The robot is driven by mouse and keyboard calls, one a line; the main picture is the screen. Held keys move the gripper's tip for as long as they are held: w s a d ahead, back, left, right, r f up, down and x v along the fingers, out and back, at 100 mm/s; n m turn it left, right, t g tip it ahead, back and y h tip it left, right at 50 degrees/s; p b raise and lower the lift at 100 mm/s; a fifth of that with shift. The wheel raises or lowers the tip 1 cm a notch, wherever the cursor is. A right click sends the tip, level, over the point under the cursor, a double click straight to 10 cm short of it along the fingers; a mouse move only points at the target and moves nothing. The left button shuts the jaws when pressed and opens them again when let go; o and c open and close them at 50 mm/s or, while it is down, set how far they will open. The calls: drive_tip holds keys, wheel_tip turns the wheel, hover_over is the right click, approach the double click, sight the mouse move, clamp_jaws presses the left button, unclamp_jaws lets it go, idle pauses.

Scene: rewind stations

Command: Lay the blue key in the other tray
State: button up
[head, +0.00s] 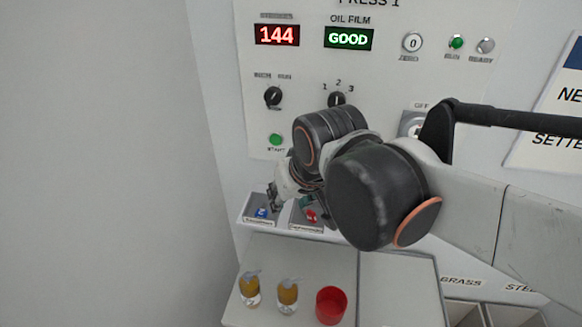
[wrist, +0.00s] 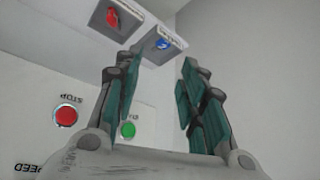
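The blue key (head: 261,212) lies in the left small grey tray (head: 247,221) on the ledge under the panel. In the wrist view the blue key (wrist: 162,44) shows in its tray (wrist: 172,51), just beyond the fingertips. A red key (head: 311,216) lies in the right tray (head: 297,225), which is partly hidden by my arm; the red key (wrist: 113,16) is also in the wrist view. My gripper (head: 286,204) is near the two trays. In the wrist view my gripper (wrist: 162,60) is open, with nothing between its fingers.
The press panel (head: 375,75) with displays, knobs and buttons stands behind. Two jars (head: 288,295) with amber contents and a red cup (head: 331,306) stand on the counter in front. Open bins (head: 466,314) are at the lower right. A plain wall is on the left.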

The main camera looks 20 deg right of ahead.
drive_tip(key=shift+n+t, duration=0.7)
drive_tip(key=s, duration=0.2)
drive_tip(key=s+f, duration=0.1)
drive_tip(key=s, duration=0.1)
wheel_tip(320, 180, down, 12)
drive_tip(key=b, duration=1.2)
drive_tip(key=shift+f, duration=0.25)
